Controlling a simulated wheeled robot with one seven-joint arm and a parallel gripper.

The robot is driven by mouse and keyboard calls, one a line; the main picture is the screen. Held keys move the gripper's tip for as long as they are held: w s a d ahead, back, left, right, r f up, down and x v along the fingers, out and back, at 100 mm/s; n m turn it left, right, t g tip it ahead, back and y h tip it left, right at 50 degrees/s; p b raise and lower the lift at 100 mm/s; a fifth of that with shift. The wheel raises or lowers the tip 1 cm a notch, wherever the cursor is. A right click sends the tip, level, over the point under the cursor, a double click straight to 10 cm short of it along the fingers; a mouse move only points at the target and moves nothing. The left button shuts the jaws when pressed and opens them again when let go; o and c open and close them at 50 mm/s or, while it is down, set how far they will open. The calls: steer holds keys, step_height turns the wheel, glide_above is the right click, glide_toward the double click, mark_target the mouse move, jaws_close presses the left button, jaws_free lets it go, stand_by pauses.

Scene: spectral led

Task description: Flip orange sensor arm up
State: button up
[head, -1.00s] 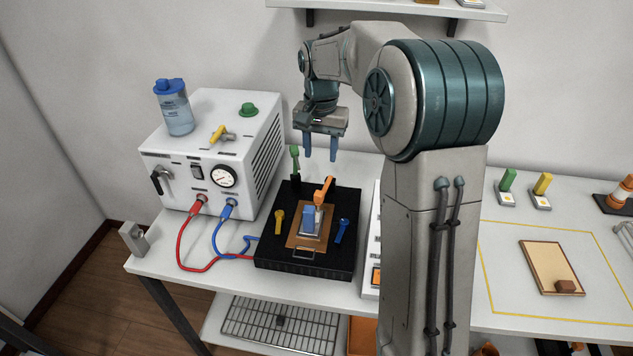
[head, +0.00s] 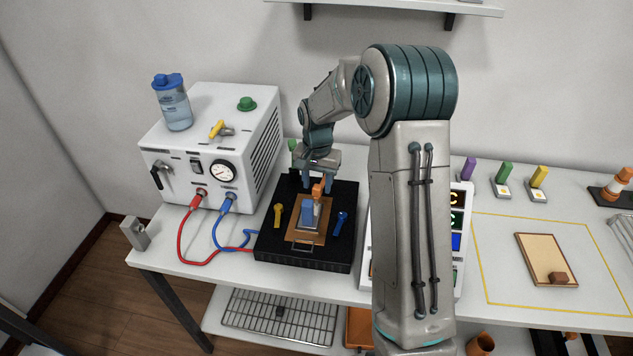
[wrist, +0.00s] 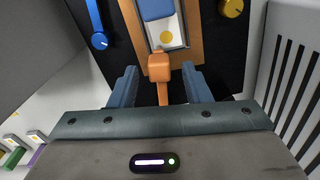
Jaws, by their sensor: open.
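The orange sensor arm (head: 318,190) stands at the back edge of the copper-coloured plate (head: 294,236) on the black box (head: 300,258). In the wrist view the sensor arm (wrist: 160,68) has a blocky head and a thin stem running back toward my gripper. My gripper (head: 318,183) is open and low over the back of the box. In the wrist view my gripper's two fingers (wrist: 159,76) lie on either side of the sensor arm, with visible gaps. A blue block (head: 308,211) sits in front of the sensor arm. Contact with the arm cannot be seen.
A yellow lever (head: 278,215) and a blue lever (head: 341,220) flank the plate. A white machine (head: 235,140) with red and blue hoses stands left. A lit panel (head: 457,225) is to the right.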

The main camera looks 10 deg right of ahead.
steer(key=shift+f, duration=0.35)
jaws_close()
steer(key=shift+r, duration=0.15)
